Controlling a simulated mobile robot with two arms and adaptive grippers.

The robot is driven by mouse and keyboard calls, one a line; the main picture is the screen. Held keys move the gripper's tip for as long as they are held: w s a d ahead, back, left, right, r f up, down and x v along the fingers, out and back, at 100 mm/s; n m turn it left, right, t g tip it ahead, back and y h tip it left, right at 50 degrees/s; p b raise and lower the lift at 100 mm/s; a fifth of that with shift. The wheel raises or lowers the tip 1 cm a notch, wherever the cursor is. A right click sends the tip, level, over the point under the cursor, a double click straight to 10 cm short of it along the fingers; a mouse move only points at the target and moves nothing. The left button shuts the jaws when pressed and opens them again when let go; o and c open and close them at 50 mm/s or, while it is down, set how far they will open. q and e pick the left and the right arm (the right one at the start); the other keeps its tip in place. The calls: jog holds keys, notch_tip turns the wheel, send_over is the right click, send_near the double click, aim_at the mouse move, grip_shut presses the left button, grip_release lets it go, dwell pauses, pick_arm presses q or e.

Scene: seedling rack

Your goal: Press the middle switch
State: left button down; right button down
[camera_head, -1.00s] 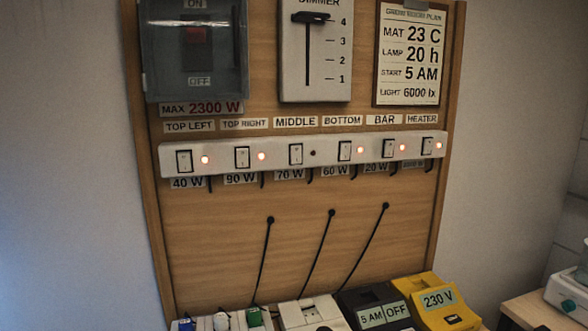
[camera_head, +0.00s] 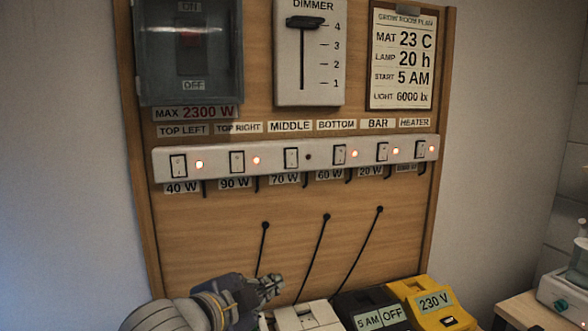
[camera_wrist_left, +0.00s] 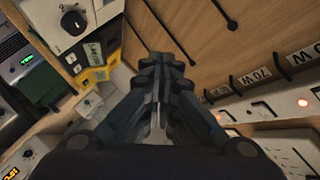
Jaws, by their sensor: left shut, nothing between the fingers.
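The switch strip (camera_head: 220,167) is a white bar on the wooden board with a row of rocker switches. The middle switch (camera_head: 291,158) sits under the MIDDLE label (camera_head: 290,126) and above a 70 W label. The small lamp (camera_head: 308,157) beside it is dark, while the lamps beside the other switches glow orange. My left gripper (camera_head: 272,284) is shut and empty, below the strip and in front of the board's lower part, apart from the switch. Its shut fingers also show in the left wrist view (camera_wrist_left: 163,70), with part of the strip (camera_wrist_left: 270,108) at the right. My right gripper is not seen.
A lidded breaker box (camera_head: 188,50) and a dimmer (camera_head: 309,60) are above the strip. Black cables (camera_head: 312,255) hang on the board below it. White, black and yellow boxes (camera_head: 432,303) stand at the bottom. The board between strip and boxes is otherwise clear.

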aim_at(292, 158)
pick_arm(q)
notch_tip(292, 158, up, 20)
jog(key=d+m+t+h, duration=0.1)
jog(key=m+t, duration=0.1)
jog(key=m, duration=0.4)
jog(key=shift+w+d+f+t+h, duration=0.15)
jog(key=shift+w+d+t+h, duration=0.05)
jog(key=shift+w+t+h, duration=0.15)
jog(key=shift+w, duration=0.1)
jog(key=a+p+x, duration=0.1)
jog(key=p+x, duration=0.1)
jog(key=x, duration=0.4)
jog(key=w+a+p+x, duration=0.1)
jog(key=p+x, duration=0.2)
jog(key=x, duration=0.3)
jog(key=shift+w+f, duration=0.3)
jog(key=shift+w, duration=0.15)
jog(key=shift+f, duration=0.1)
